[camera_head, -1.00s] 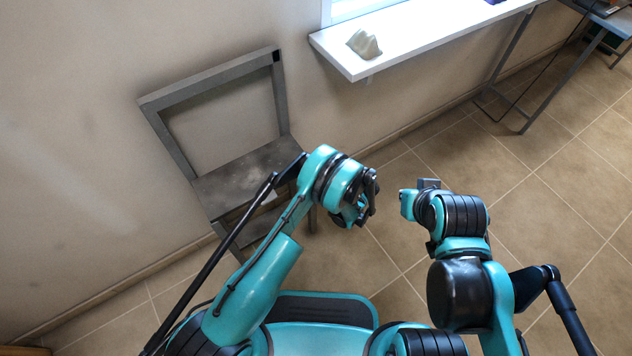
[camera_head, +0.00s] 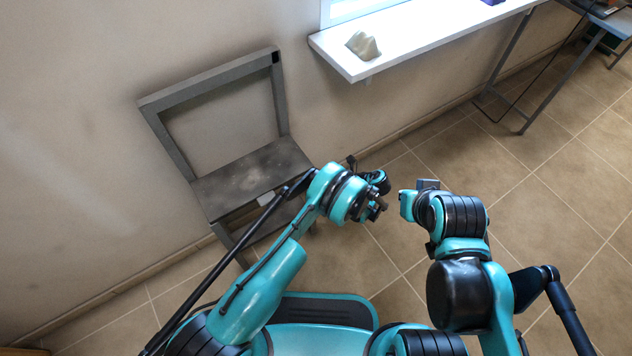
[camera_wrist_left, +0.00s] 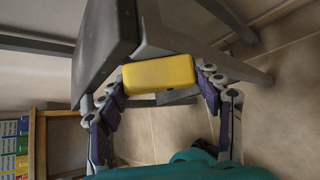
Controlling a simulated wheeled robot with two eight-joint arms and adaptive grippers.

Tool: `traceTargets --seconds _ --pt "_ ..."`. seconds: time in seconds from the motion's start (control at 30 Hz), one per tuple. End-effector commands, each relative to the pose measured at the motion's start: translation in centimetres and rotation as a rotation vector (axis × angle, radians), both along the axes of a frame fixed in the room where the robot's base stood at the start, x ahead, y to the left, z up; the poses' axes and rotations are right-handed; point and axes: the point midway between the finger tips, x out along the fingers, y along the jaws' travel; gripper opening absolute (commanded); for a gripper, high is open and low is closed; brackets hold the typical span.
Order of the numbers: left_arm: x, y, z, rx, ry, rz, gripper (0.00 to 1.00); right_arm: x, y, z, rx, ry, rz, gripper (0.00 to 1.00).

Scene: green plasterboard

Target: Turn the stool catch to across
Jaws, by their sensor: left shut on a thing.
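A grey wooden chair-like stool (camera_head: 250,178) with an open back frame stands against the wall at the left of the head view. Its dark seat (camera_wrist_left: 100,45) is close up in the left wrist view. A yellow block (camera_wrist_left: 158,74), which may be the catch, lies between the fingers of my left gripper (camera_wrist_left: 160,80), shut on it. The block is beside the grey stool parts; I cannot tell if it is fixed to them. In the head view the left fingertips and block are hidden. My right gripper (camera_head: 414,198) is right of the left hand, its fingers unclear.
A white shelf (camera_head: 420,38) with a beige lump (camera_head: 363,45) on it runs along the wall above. A dark table leg stands at the right. A wooden rack (camera_wrist_left: 38,140) with coloured boxes is at the left of the wrist view. The tiled floor (camera_head: 500,165) is clear.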

Motion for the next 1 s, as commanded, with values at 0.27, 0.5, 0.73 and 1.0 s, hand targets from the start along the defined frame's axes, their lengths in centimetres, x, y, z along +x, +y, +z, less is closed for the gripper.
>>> traceTargets --seconds 0.27,0.5,0.73,1.0 --pt "0.0 0.0 0.0 -0.002 0.000 -0.001 0.87 0.0 0.0 0.0 0.000 0.000 0.000 0.00" --pt "0.0 0.0 0.0 -0.002 -0.001 -0.001 0.87 0.0 0.0 0.0 0.000 0.000 0.000 0.00" --pt "-0.5 -1.6 1.0 -0.002 0.000 -0.003 0.87 0.0 0.0 0.0 0.000 0.000 0.000 0.00" --pt "-1.8 -5.2 3.3 -0.002 0.000 -0.003 0.87 0.0 0.0 0.0 0.000 0.000 0.000 0.00"
